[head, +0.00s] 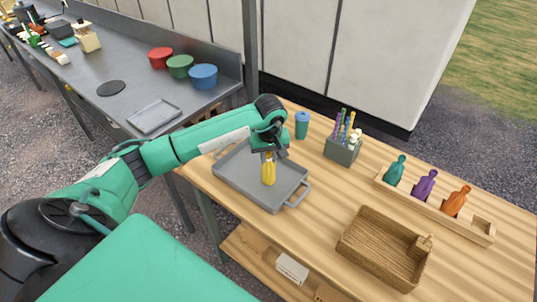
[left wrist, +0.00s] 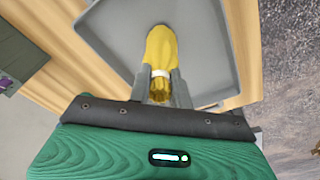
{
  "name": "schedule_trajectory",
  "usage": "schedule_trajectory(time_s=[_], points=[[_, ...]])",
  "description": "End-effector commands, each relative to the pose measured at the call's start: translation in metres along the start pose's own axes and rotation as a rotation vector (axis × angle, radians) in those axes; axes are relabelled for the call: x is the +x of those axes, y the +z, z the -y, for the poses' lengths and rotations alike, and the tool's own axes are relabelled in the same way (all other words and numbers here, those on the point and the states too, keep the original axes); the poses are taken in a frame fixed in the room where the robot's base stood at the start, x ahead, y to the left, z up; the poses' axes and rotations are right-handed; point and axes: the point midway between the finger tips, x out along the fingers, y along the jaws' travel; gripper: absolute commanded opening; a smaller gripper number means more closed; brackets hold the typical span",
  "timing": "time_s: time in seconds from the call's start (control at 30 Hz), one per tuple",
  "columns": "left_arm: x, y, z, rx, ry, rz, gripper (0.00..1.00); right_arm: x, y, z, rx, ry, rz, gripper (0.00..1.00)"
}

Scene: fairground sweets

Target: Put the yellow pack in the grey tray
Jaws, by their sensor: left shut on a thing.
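The yellow pack (head: 268,173) is a small bag with a white band round its neck, seen in the left wrist view (left wrist: 161,49). My left gripper (head: 268,153) is shut on the yellow pack at its neck. The grey tray (head: 232,184) has two handles and lies on the wooden table. It also shows in the left wrist view (left wrist: 110,37). The pack hangs over the tray's inside; I cannot tell whether it touches the tray floor. My right gripper does not show.
On the wooden table (head: 310,215) stand a blue cup (head: 302,125), a grey pen holder (head: 342,152), a wooden rack (head: 474,231) with three bottles and a wicker basket (head: 345,246). A metal counter (head: 110,68) with bowls runs along the left.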

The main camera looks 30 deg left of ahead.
Motion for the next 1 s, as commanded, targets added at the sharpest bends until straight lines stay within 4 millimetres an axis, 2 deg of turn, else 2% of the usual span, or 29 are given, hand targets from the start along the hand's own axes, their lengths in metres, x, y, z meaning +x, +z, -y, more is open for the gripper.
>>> schedule_trajectory(time_s=[0.23, 0.27, 0.37, 0.77, 0.8, 1.0], points=[[0.003, 0.0, 0.0, 0.0, 0.0, -0.001, 0.0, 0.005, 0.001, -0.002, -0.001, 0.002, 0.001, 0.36], [0.003, 0.0, 0.0, 0.0, 0.0, -0.001, 0.22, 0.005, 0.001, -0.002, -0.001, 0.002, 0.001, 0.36], [0.002, 0.0, 0.0, 0.0, 0.0, 0.0, 0.42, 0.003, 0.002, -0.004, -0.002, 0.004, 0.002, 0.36], [-0.003, 0.0, 0.0, -0.001, 0.0, 0.001, 0.42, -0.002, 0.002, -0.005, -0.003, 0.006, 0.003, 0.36], [-0.005, -0.001, 0.0, 0.0, 0.002, -0.002, 0.42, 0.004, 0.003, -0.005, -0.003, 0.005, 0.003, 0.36], [-0.039, -0.001, -0.001, 0.0, 0.003, -0.004, 0.42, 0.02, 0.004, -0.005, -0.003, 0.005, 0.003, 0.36]])
